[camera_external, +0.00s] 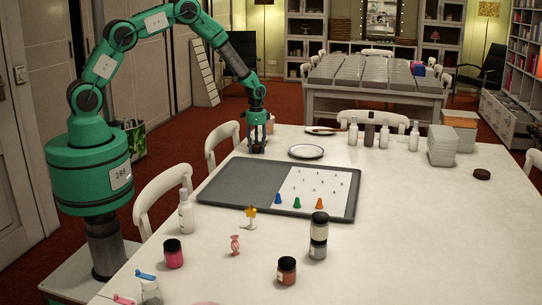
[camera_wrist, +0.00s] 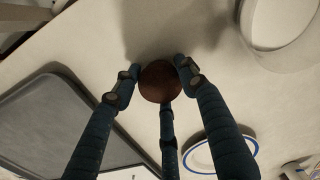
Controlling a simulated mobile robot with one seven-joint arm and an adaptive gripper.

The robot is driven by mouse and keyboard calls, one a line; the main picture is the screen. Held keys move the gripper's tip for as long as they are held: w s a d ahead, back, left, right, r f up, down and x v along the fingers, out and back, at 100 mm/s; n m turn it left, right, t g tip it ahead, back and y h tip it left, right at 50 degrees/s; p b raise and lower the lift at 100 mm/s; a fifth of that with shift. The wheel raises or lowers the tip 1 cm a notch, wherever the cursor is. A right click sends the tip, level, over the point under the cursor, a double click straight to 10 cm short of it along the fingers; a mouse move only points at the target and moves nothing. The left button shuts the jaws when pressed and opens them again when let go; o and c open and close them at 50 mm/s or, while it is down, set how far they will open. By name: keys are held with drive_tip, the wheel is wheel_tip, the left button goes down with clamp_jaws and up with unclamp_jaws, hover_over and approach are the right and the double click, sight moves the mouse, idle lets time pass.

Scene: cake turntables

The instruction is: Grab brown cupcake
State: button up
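The brown cupcake (camera_wrist: 160,82) shows in the wrist view as a dark brown round top, seen from above. The three fingers of my gripper (camera_wrist: 160,76) surround it: one tip at its left edge, one at its right edge and one below it. The tips look very close to it or touching; I cannot tell whether they press on it. In the external view my gripper (camera_external: 257,138) points down at the table's far left edge, with its tips near the tabletop. The cupcake is mostly hidden by the fingers there.
A grey tray (camera_external: 230,190) with a white sheet and coloured cones lies in front of my gripper. A blue-rimmed plate (camera_external: 306,151) is to its right. Several white bottles (camera_external: 353,135) stand farther right. A pale round container (camera_wrist: 290,25) is close by in the wrist view.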

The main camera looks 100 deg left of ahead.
sight(256, 145)
drive_tip(key=c, duration=0.4)
drive_tip(key=shift+r, duration=0.85)
wheel_tip(256, 145, up, 2)
drive_tip(key=shift+r+p, duration=0.1)
drive_tip(key=shift+p, duration=0.35)
drive_tip(key=s+d, duration=0.3)
drive_tip(key=s+d+p, duration=0.1)
drive_tip(key=s+d, duration=0.3)
drive_tip(key=s+d+r, duration=0.1)
drive_tip(key=s+d, duration=0.3)
drive_tip(key=shift+d+p, duration=0.25)
drive_tip(key=shift+p, duration=0.05)
